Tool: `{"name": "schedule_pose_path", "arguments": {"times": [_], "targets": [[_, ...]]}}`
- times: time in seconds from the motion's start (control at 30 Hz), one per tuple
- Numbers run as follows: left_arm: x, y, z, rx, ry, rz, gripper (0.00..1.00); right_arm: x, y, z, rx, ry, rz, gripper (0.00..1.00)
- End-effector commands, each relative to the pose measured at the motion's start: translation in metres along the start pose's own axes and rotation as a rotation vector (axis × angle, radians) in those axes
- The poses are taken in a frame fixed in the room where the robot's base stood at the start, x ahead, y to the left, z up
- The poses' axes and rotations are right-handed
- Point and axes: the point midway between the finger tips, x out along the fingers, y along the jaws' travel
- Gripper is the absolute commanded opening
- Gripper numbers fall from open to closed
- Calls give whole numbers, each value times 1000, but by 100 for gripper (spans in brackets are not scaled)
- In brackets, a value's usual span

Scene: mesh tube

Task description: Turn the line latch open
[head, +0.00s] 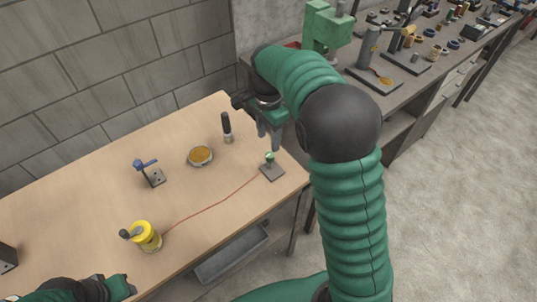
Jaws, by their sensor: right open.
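A small grey plate (272,173) with a green-topped post (270,157) sits near the right edge of the wooden table. A red line (215,203) runs from it to a yellow reel (146,236) with a dark crank. A blue-handled fitting (146,164) on a grey bracket stands farther left. I cannot tell for sure which of these is the line latch. My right gripper (269,138) is open and empty, fingers pointing down, above and just behind the green-topped post. My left gripper (122,287) is at the bottom left, partly cut off; its jaws are unclear.
A round dish with amber contents (200,155) and an upright black-handled tool (227,127) stand behind the line. A dark block (7,257) is at the left edge. A block wall borders the back. A cluttered workbench (425,75) stands at the right.

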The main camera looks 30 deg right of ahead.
Motion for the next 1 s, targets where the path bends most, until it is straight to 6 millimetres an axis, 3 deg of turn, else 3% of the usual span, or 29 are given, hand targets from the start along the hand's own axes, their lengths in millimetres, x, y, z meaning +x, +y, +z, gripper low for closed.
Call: {"name": "schedule_pose_path", "arguments": {"times": [0.1, 0.3, 0.67, 1.0], "targets": [[7, 0, 1, 0, 0, 0, 36, 34, 1, -1, 1, -2, 4, 48], [11, 0, 2, 1, 0, 0, 36, 67, 2, 0, 1, -1, 0, 48], [12, 0, 2, 0, 1, 0, 36, 74, 0, 0, -1, 0, -2, 48], [12, 0, 2, 1, 0, 0, 36, 74, 0, 0, 0, 0, -3, 4]]}}
